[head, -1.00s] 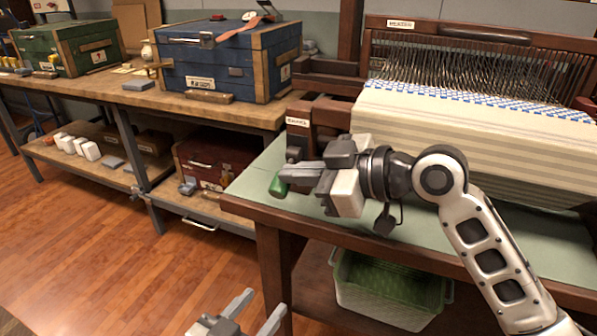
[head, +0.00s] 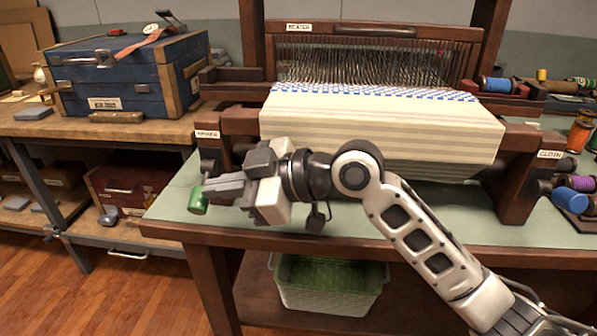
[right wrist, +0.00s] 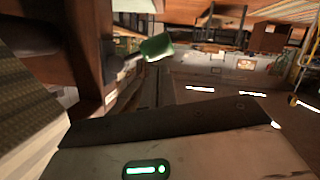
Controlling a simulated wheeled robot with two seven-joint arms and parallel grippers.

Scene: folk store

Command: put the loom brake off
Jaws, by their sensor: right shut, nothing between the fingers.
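The loom (head: 375,130) stands on a green-topped table, with striped cloth on its front. A label that seems to read BRAKE (head: 207,134) is on its left front post. Below it is the brake lever's green grip (head: 197,200), pointing toward the front. The grip also shows in the right wrist view (right wrist: 157,46), on a dark shaft from the loom's wood. My right gripper (head: 214,189) is shut and empty, its fingertips beside the green grip; I cannot tell whether they touch. The lever's base is partly hidden. My left gripper is out of view.
A blue chest (head: 125,75) stands on the wooden bench to the left. Thread spools (head: 575,183) lie at the table's right end. A green-lined basket (head: 325,285) sits on the shelf below. Open floor lies at the lower left.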

